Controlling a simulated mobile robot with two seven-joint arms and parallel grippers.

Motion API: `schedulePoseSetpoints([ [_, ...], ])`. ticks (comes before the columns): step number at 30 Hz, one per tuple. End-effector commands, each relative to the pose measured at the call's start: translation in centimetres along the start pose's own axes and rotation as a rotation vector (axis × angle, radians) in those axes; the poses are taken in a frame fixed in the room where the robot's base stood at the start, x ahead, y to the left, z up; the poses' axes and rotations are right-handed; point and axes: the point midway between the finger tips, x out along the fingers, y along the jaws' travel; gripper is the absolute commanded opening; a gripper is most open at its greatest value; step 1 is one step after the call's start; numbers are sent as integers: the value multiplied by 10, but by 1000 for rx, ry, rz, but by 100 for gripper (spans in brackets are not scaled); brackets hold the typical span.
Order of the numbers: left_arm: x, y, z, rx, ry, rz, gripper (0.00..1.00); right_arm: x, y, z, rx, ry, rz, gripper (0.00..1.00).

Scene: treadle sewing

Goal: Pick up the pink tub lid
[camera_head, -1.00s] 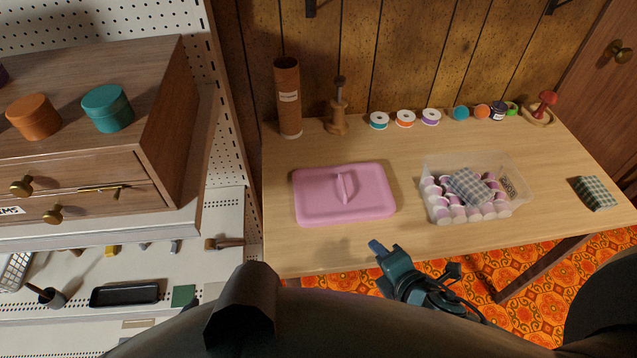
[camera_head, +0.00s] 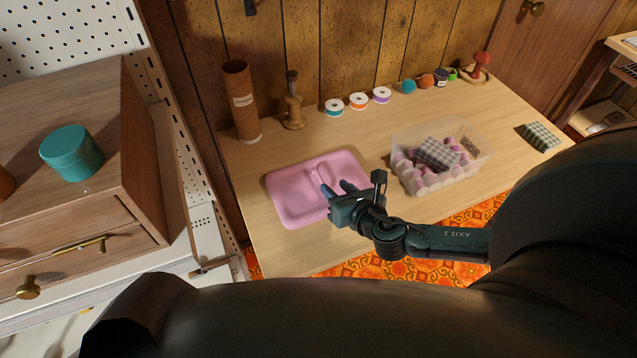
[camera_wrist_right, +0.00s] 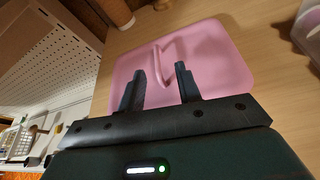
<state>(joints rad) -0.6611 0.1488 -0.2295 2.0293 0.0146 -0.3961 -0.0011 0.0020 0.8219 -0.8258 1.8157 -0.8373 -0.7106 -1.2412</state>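The pink tub lid (camera_head: 290,187) lies flat on the wooden table, with a raised handle ridge at its middle. In the right wrist view the lid (camera_wrist_right: 215,65) is straight ahead, its ridge upright just beyond the fingertips. My right gripper (camera_head: 335,188) is over the near right part of the lid, with its two fingers apart and nothing between them. In the right wrist view the open fingers (camera_wrist_right: 160,73) point at the ridge, short of it. My left gripper is not in view.
A clear tub (camera_head: 440,158) with several pink-and-white spools and a checked cloth stands right of the lid. A cardboard tube (camera_head: 241,102), a wooden stand (camera_head: 293,104) and ribbon spools (camera_head: 359,101) line the back. A wooden drawer cabinet (camera_head: 70,215) is at left.

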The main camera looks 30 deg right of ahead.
Motion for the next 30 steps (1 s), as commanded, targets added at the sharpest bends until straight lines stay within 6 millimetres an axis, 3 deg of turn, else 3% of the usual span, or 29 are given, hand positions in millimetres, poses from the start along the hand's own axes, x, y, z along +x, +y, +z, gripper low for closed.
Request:
schedulePoseSetpoints([
  [18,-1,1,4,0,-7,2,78,69,6,-2,2,1,0,34],
  [27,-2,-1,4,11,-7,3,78,74,6,-2,2,2,1,34],
  [30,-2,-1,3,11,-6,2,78,74,5,-2,2,2,1,26],
])
